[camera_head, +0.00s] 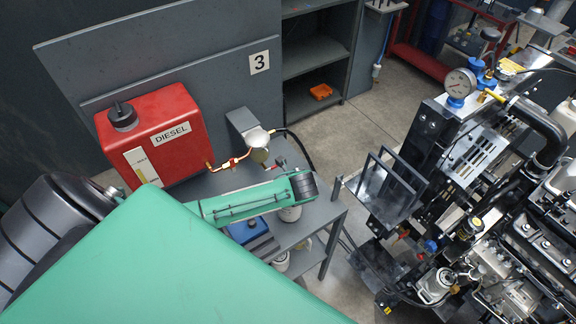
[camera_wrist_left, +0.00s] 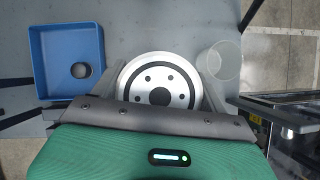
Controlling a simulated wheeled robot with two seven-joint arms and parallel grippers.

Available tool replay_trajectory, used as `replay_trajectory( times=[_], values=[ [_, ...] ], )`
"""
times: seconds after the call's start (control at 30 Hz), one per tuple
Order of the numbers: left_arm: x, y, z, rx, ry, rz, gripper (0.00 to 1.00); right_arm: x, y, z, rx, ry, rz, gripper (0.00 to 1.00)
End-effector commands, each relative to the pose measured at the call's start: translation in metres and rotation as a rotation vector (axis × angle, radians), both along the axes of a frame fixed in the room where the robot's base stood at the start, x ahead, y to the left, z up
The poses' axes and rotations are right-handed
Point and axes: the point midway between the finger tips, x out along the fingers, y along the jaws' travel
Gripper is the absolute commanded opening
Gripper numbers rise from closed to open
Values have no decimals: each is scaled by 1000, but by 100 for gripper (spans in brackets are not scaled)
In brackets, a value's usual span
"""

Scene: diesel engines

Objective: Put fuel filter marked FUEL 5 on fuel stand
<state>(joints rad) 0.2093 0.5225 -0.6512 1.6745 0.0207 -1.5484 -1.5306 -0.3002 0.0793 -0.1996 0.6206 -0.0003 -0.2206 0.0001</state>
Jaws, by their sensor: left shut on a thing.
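My left gripper (camera_wrist_left: 160,92) is shut on a round filter (camera_wrist_left: 157,72), whose silver end plate with a ring of holes and a dark centre opening faces the wrist camera. In the head view my green left arm reaches over the grey fuel stand (camera_head: 327,212), with its dark wrist end above the bench top. No FUEL 5 marking is readable. A silver filter head (camera_head: 258,137) with a copper line sits farther back on the stand. My right gripper is not in view.
A red DIESEL tank (camera_head: 155,137) stands at the back left of the stand. A blue tray (camera_wrist_left: 67,62) with a small round part lies left of the filter, and a clear cup (camera_wrist_left: 221,62) right of it. The engine (camera_head: 500,235) stands at right, across a floor gap.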

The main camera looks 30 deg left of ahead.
Motion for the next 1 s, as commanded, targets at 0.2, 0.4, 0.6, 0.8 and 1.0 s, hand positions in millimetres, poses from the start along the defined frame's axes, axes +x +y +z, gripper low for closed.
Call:
replay_trajectory(
  times=[0.2,0.4,0.6,0.8,1.0],
  values=[
    [1,0,1,0,-2,0,42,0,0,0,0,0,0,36],
    [0,0,-1,1,-1,0,97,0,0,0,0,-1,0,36],
    [0,0,-1,1,-1,0,97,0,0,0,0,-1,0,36],
    [-1,-3,6,0,-3,-1,97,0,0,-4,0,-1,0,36],
    [-8,-16,31,0,-6,-3,97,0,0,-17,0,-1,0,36]
  ],
)
